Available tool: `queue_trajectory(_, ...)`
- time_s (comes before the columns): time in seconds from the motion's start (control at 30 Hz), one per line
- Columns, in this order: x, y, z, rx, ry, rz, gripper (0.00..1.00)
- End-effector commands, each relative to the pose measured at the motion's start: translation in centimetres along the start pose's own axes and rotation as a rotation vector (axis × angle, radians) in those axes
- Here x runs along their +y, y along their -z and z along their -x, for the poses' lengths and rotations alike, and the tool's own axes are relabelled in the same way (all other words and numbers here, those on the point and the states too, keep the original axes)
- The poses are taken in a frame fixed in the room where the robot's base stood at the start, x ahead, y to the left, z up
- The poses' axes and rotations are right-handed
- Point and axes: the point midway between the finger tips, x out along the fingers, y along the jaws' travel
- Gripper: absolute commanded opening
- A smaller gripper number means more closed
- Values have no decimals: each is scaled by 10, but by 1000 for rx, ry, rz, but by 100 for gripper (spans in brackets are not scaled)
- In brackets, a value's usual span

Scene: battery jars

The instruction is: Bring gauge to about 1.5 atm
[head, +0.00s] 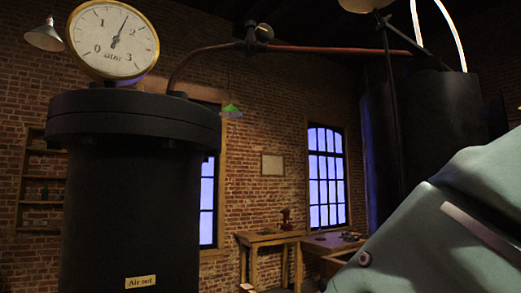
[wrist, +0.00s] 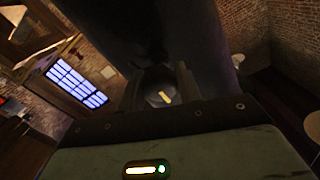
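The round gauge (head: 112,40) with a brass rim and white face stands on top of a black vessel (head: 135,190) at the left of the head view. Its needle points up and right, between 1 and 2, seemingly a little past the middle. A small label on the vessel (head: 140,282) reads "Air out". My gripper (wrist: 160,85) shows in the wrist view with its two dark fingers apart. A dim round grey part with a yellow piece (wrist: 165,97) lies between or just beyond them. Contact is too dark to tell. The gripper is not visible in the head view.
A copper pipe (head: 205,50) runs from the vessel top to a fitting (head: 258,34) and on right. A second dark tank (head: 437,120) stands at the right, partly behind my arm. Wooden tables (head: 268,238) stand at the back by the brick wall.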

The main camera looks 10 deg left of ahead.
Motion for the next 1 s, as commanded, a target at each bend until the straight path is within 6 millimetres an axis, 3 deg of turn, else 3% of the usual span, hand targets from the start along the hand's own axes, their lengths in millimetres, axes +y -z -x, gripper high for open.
queue_trajectory(0.07, 0, 0, 0, 0, 0, 0, 12)
queue_trajectory(0.27, -1, 2, 0, -1, -1, 52, 12)
queue_trajectory(0.63, -1, 2, 0, -2, 0, 529, 12)
queue_trajectory(1.0, 0, 0, 0, 1, 0, 561, 12)
